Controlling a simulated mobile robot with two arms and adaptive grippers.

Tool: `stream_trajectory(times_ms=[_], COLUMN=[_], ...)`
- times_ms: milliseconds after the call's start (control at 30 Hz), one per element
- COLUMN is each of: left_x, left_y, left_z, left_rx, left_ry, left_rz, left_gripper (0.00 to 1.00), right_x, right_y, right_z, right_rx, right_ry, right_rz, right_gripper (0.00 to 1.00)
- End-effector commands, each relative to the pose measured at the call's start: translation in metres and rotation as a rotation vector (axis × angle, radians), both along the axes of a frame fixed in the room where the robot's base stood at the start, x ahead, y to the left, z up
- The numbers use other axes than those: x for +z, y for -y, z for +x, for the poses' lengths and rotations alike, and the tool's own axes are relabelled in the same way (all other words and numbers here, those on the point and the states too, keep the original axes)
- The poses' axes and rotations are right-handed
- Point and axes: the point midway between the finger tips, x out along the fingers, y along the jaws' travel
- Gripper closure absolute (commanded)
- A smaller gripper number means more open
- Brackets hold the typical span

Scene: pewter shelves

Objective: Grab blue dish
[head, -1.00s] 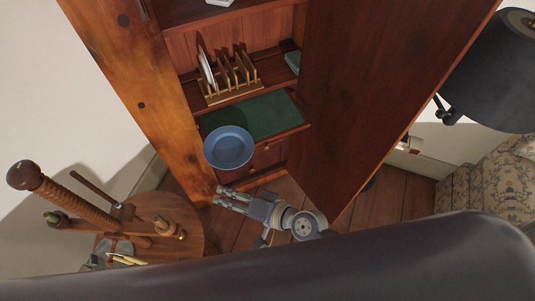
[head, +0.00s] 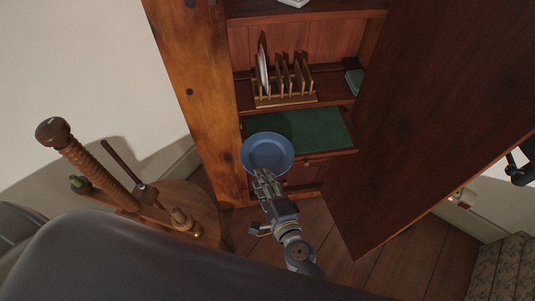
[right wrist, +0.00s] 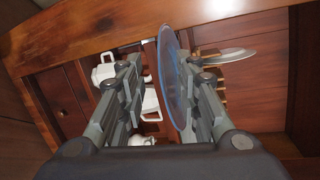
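The blue dish (head: 267,153) is round and shows at the front left of the green-lined shelf (head: 312,129). I cannot tell what supports it. My right gripper (head: 262,178) is at the dish's near edge in the head view. In the right wrist view the dish (right wrist: 174,85) is seen nearly edge-on, between the two fingers of the open right gripper (right wrist: 158,65). It lies close to the right-hand finger, with a clear gap to the left-hand one. I cannot tell whether that finger touches it. My left gripper is not in view.
A wooden rack (head: 285,98) with a pale plate (head: 262,68) stands on the shelf above. The cabinet's large door (head: 430,110) hangs open on the right. A round wooden table (head: 205,215) stands left. White cups (right wrist: 104,72) show in the right wrist view.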

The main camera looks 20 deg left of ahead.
Motion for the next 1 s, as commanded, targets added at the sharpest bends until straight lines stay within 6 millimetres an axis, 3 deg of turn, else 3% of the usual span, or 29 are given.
stream_trajectory(times_ms=[200, 500, 533, 667, 1000], left_x=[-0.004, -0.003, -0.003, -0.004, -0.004], left_y=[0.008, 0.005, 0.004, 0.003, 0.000], left_z=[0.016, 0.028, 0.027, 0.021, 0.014], left_rx=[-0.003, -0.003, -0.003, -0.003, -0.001], left_ry=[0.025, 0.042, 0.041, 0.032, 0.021], left_rz=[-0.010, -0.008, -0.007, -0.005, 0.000], left_gripper=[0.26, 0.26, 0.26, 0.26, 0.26], right_x=[-0.006, -0.007, -0.007, -0.007, -0.006], right_y=[-0.023, -0.027, -0.026, -0.026, -0.026], right_z=[0.023, 0.027, 0.027, 0.027, 0.028], right_rx=[-0.001, 0.000, 0.000, 0.000, 0.000], right_ry=[0.003, 0.001, 0.001, 0.001, 0.003], right_rz=[-0.001, -0.002, -0.002, -0.002, -0.001], right_gripper=[0.69, 0.69, 0.71, 1.00, 1.00])
